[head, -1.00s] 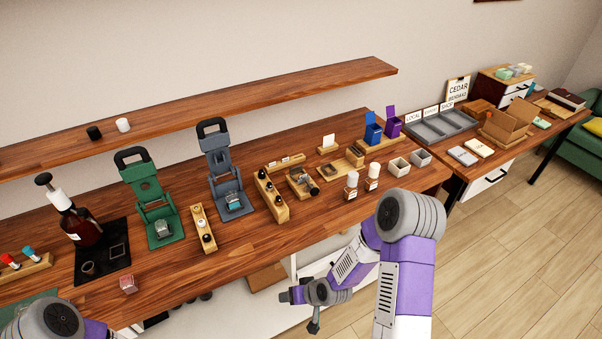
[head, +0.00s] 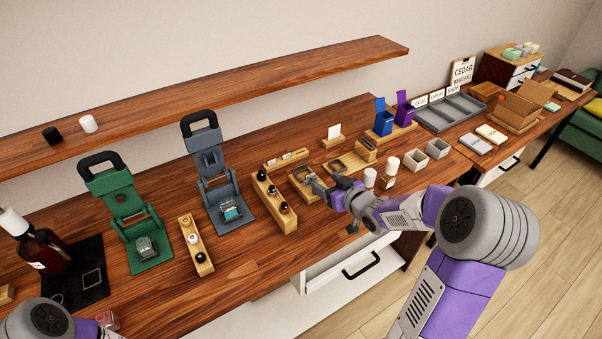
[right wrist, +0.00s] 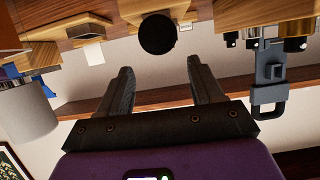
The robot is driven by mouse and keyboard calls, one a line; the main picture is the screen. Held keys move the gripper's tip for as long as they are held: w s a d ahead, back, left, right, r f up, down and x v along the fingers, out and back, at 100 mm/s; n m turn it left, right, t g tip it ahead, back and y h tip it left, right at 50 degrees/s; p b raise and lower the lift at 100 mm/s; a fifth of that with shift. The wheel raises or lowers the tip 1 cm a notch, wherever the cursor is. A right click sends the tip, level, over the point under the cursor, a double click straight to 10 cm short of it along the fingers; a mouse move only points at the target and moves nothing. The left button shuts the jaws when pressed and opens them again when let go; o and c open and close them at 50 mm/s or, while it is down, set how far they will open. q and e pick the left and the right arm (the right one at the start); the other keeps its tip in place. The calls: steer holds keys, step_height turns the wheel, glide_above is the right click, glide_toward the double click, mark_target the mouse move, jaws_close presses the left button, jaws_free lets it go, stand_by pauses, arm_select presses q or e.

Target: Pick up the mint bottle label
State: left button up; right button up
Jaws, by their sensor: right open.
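I cannot make out a mint bottle label for certain. A small mint-teal piece (head: 231,211) lies in the grey press (head: 210,165) on the table, but I cannot tell what it is. My right gripper (head: 318,188) is over the table's front part, close to a wooden holder (head: 301,178) and left of two white-capped bottles (head: 389,172). In the right wrist view its fingers (right wrist: 161,78) are apart with nothing between them. A dark round thing (right wrist: 157,34) shows beyond the fingertips. Only part of my left arm shows at lower left; its gripper is out of the picture.
A shelf (head: 230,95) runs above the table.

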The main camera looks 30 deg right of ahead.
mark_target(310, 174)
steer(key=shift+w, duration=0.55)
steer(key=shift+w+a+f, duration=0.1)
steer(key=shift+w+f, duration=0.05)
steer(key=shift+w, duration=0.25)
steer(key=b+x, duration=0.1)
steer(key=x, duration=0.4)
steer(key=shift+a+b, duration=0.25)
steer(key=shift+b, duration=0.1)
steer(key=shift+c, duration=0.5)
steer(key=c, duration=0.8)
